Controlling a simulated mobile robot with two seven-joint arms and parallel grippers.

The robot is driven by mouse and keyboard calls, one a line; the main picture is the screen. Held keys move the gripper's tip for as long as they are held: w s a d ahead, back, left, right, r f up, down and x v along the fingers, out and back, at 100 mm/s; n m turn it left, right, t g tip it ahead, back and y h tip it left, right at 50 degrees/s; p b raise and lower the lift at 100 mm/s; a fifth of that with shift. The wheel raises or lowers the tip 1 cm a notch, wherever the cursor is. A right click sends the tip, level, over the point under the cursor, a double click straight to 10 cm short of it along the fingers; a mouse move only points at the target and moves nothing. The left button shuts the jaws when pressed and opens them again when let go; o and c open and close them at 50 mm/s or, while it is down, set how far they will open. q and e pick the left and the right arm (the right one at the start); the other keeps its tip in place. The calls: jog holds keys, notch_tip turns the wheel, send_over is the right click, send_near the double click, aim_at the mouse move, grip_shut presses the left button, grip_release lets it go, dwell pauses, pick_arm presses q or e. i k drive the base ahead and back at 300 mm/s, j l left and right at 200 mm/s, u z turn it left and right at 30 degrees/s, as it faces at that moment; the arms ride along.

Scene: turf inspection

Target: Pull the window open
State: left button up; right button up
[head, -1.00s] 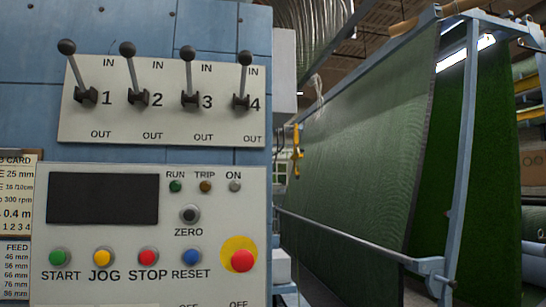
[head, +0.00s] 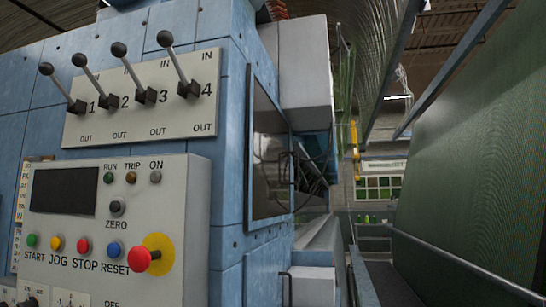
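The window (head: 267,165) is a tall pane in a dark frame on the side face of the blue machine, right of the control panel. I see it at a steep angle, and it looks flush with that face. A dark bar handle (head: 285,170) shows near its right edge. Dark cables or bent bars show beyond it, and I cannot tell how they join the window. Neither of my grippers is in view.
The control panel (head: 190,225) has a red knob (head: 140,259) sticking out near the machine's corner. Several levers stand on a plate (head: 140,98) above. A grey box (head: 304,75) juts out beyond the window. Green turf (head: 475,150) and a rail (head: 455,262) bound the right side.

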aim_at(270, 192)
jog(key=i+l+z, duration=0.1)
jog(key=i+l, duration=0.55)
jog(key=i+l+z, duration=0.1)
jog(key=i+l, duration=0.5)
jog(key=i, duration=0.3)
